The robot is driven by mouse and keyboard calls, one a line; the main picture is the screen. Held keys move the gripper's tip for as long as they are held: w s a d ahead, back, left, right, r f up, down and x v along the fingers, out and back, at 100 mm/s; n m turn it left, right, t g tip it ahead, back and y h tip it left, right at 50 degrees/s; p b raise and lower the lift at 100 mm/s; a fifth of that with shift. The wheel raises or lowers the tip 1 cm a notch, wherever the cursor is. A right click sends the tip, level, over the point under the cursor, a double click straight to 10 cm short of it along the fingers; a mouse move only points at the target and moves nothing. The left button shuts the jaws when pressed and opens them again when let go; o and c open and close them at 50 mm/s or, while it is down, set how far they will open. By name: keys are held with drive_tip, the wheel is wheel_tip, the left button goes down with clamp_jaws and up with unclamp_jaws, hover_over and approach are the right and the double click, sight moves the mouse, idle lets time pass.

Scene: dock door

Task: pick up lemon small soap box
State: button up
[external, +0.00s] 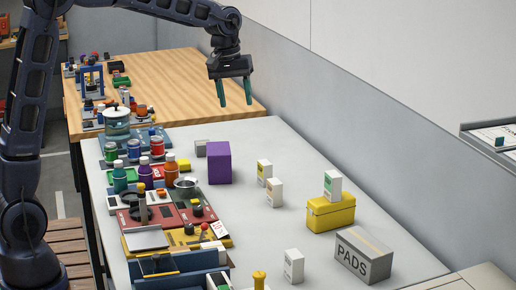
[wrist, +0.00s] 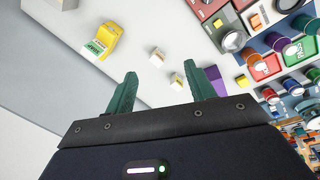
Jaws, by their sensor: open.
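A small white box with a yellow label (external: 264,172) stands upright on the grey table, right of the purple box; it looks like the lemon soap box, but its lettering is too small to read. In the wrist view this box (wrist: 177,82) shows between my fingers, well beyond them. A similar white box with a tan label (external: 273,193) stands just in front of it; it also shows in the wrist view (wrist: 157,56). My gripper (external: 235,93) is open and empty, pointing down, high above the far end of the table.
A purple box (external: 219,163) stands to the left. A green-labelled box (external: 333,185) sits on a yellow case (external: 331,213), beside a grey PADS box (external: 365,258). Another white box (external: 293,266) stands in front. Bottles and trays crowd the left side; the wall (external: 330,120) bounds the right.

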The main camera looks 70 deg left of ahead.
drive_tip(key=w+a+f+n, duration=0.3)
drive_tip(key=w+a+f, duration=0.6)
drive_tip(key=n+g+h, duration=0.1)
drive_tip(key=n, duration=0.3)
approach(265, 174)
drive_tip(key=shift+w+a+f, duration=0.1)
drive_tip(key=shift+w+f, duration=0.15)
drive_tip(key=shift+f, duration=1.55)
drive_tip(key=shift+w+a+f, duration=0.15)
drive_tip(key=shift+w+f, duration=0.1)
drive_tip(key=shift+f, duration=1.55)
drive_tip(key=shift+w+a+f, duration=0.1)
drive_tip(key=shift+w+f, duration=0.15)
drive_tip(key=shift+f, duration=1.6)
drive_tip(key=c, duration=1.1)
